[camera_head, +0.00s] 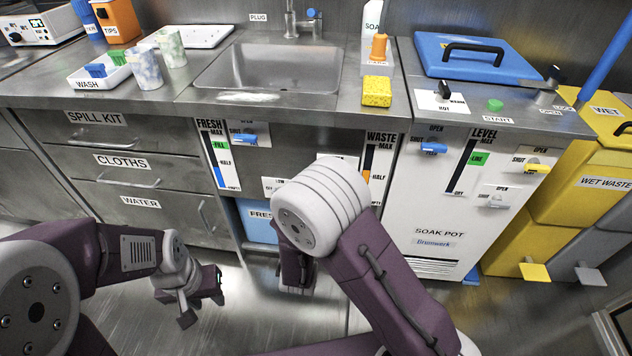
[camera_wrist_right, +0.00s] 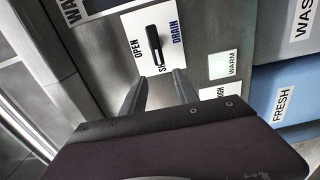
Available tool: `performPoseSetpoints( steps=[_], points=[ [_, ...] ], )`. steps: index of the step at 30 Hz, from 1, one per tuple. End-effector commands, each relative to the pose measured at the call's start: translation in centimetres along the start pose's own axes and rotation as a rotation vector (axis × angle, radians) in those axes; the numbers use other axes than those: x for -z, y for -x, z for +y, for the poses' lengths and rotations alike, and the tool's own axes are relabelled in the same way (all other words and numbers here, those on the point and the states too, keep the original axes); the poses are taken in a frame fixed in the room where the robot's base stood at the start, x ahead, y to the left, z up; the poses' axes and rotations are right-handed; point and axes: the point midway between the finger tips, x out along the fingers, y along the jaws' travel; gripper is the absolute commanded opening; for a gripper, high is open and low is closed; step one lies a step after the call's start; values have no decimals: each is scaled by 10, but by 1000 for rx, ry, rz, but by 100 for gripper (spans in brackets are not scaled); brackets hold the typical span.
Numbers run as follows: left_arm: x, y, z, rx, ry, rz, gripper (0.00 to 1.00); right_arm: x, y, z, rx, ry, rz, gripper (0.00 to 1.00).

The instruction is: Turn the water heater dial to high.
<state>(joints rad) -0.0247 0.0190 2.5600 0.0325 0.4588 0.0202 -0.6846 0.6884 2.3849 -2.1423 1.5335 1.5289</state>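My left gripper (camera_head: 201,308) is low over the floor in front of the drawers, fingers apart and empty.
A black drain handle (camera_wrist_right: 156,46) on a white plate lies just beyond my right fingertips. A blue FRESH bin (camera_head: 256,222) is under the counter. The white soak pot cabinet (camera_head: 437,207) stands right of my right arm. A sink (camera_head: 268,68) is above.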

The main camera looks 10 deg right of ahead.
Motion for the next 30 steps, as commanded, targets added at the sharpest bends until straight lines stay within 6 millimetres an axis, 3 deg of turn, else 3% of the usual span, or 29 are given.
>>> performPoseSetpoints(
  steps=[4,7,15,18,21,24,30],
  points=[
    [0,4,0,0,0,0,36,6,0,-1,1,61,2,36],
    [2,16,0,0,0,0,36,26,3,-8,1,293,6,36],
    [6,55,1,0,0,0,36,93,39,-64,-4,1414,5,36],
    [7,64,1,0,0,0,36,105,56,-86,-3,1754,3,36],
    [7,69,1,0,0,0,36,110,67,-101,-2,1986,1,36],
    [7,71,1,0,0,0,36,112,73,-109,0,2107,0,36],
    [7,67,1,0,0,0,36,112,70,-113,3,2140,-2,36]
  ],
)
